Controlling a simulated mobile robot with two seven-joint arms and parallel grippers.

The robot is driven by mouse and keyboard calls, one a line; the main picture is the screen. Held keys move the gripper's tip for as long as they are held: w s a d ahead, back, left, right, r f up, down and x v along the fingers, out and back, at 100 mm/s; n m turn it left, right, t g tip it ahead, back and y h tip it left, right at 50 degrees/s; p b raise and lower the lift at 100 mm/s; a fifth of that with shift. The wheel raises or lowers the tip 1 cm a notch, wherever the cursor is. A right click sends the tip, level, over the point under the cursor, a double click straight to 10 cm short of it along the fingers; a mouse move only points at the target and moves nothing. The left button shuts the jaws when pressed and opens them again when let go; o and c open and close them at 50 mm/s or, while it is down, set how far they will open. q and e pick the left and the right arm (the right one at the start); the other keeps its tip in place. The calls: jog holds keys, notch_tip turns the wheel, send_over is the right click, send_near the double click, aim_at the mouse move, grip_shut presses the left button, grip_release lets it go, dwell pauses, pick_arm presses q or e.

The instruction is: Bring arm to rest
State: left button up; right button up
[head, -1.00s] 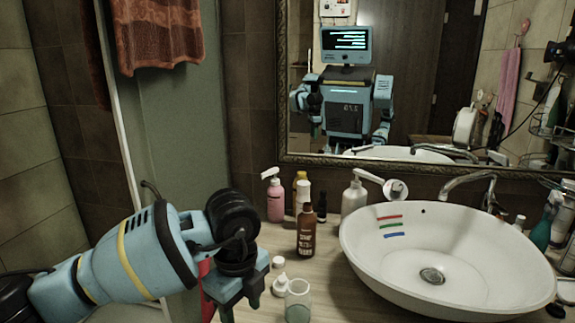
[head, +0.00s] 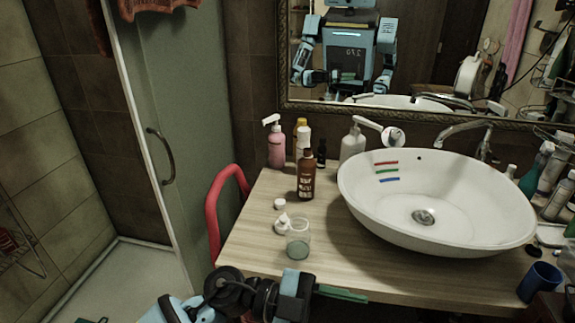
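My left gripper (head: 342,294) is at the bottom middle of the head view, in front of the counter's front edge. My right gripper is not directly in view; the mirror shows my arms only small and blurred.
The wooden counter (head: 262,235) holds a glass jar (head: 298,240), a brown bottle (head: 306,178), a pink pump bottle (head: 276,147) and a white basin (head: 365,215). A red curved rail (head: 212,215) stands at its left edge. A blue cup (head: 540,283) is at lower right.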

pick_arm(q)
jog(key=w+a+f+n+t+y+p, duration=0.15)
jog(key=a+f+n+t+y, duration=0.25)
jog(key=a+f+n+t, duration=0.5)
jog(key=w+a+f+n+t+y, duration=0.2)
jog(key=a+f+n+t+y, duration=0.35)
jog(key=n+t, duration=0.75)
jog(key=s+a+f+n+g+y, duration=0.2)
jog(key=s+a+f+g+y, duration=0.1)
jog(key=s+a+f, duration=0.4)
jog(key=s+a+f+n+g+y, duration=0.1)
jog(key=s+a+f+g+y, duration=0.2)
jog(key=s+a+f, duration=0.4)
jog(key=s+f+g, duration=0.1)
jog(key=s+f, duration=0.2)
jog(key=s, duration=0.4)
jog(key=shift+a+n+g, duration=0.15)
jog(key=shift+n+g, duration=0.25)
pick_arm(e)
jog(key=w+r, duration=0.2)
jog(key=r, duration=0.1)
jog(key=shift+d+t, duration=0.1)
jog(key=shift+t, duration=0.3)
